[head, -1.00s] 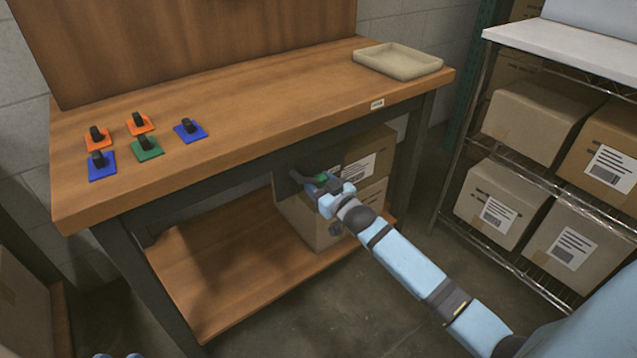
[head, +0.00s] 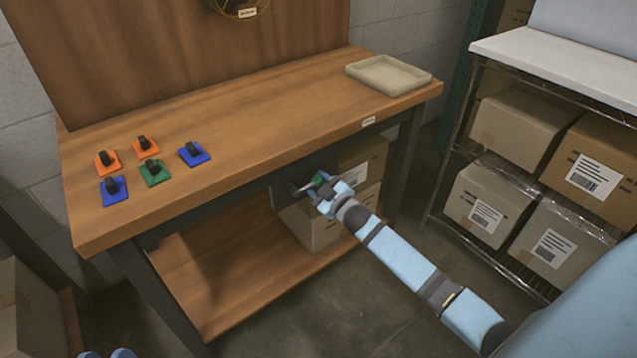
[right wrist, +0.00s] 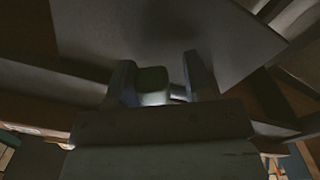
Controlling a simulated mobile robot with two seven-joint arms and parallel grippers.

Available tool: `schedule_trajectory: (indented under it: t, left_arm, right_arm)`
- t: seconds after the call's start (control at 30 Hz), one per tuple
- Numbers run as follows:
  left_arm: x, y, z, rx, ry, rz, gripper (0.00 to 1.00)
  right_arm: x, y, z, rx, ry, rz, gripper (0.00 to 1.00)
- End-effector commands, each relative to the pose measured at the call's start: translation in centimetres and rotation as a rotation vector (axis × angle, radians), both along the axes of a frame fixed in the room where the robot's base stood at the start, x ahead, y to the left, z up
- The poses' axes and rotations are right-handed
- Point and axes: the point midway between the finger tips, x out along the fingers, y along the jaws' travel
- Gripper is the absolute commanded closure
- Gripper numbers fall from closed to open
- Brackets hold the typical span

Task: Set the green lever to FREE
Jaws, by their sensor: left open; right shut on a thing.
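The green lever's handle (head: 317,180) shows in the head view below the bench's front edge, on a dark plate (head: 283,198). Its metal arm slants up to the right toward the handle. My right gripper (head: 324,187) is shut on the handle. In the right wrist view the green handle (right wrist: 152,80) sits between my two fingers (right wrist: 160,88), in front of the grey plate (right wrist: 190,35). My left gripper (head: 107,354) shows only as two light blue tips, slightly apart, at the bottom left edge of the head view. No FREE marking is readable.
The wooden bench (head: 240,115) carries several coloured plates with black knobs, including a green one (head: 154,172), and a beige tray (head: 388,75). Cardboard boxes (head: 318,225) stand on the lower shelf behind the lever. A wire rack (head: 550,190) with boxes stands at the right.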

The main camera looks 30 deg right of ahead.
Motion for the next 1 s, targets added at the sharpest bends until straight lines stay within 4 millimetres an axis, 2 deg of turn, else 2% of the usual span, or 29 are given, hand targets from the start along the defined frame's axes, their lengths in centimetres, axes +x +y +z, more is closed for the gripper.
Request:
schedule_trajectory:
  t: [0.03, 0.4, 0.43, 0.53, 0.57, 0.87, 1.0]
  left_arm:
    - [0.0, 0.0, 0.0, 0.004, 0.005, 0.001, 0.57]
    - [0.0, 0.1, -0.2, 0.008, 0.011, 0.002, 0.57]
    - [0.0, 0.1, -0.2, 0.008, 0.011, 0.002, 0.57]
    - [0.0, 0.0, -0.3, 0.008, 0.011, 0.002, 0.57]
    - [0.0, 0.0, -0.3, 0.008, 0.011, 0.002, 0.57]
    - [0.0, 0.1, -0.2, 0.010, 0.011, 0.001, 0.57]
    - [0.1, 0.2, -0.1, 0.025, 0.024, 0.003, 0.57]
  right_arm:
    - [0.2, 0.5, 0.9, 0.003, -0.017, 0.009, 0.95]
    - [0.2, 0.7, 0.8, 0.000, -0.016, 0.011, 0.95]
    - [0.2, 0.7, 0.7, 0.000, -0.016, 0.011, 0.50]
    - [0.2, 0.6, 0.7, -0.001, -0.015, 0.010, 0.27]
    - [0.1, 0.6, 0.6, -0.001, -0.013, 0.011, 0.23]
    - [-0.1, 0.3, 0.3, -0.005, -0.006, 0.005, 0.23]
    - [-1.6, 0.2, 0.2, -0.004, -0.003, 0.005, 0.23]
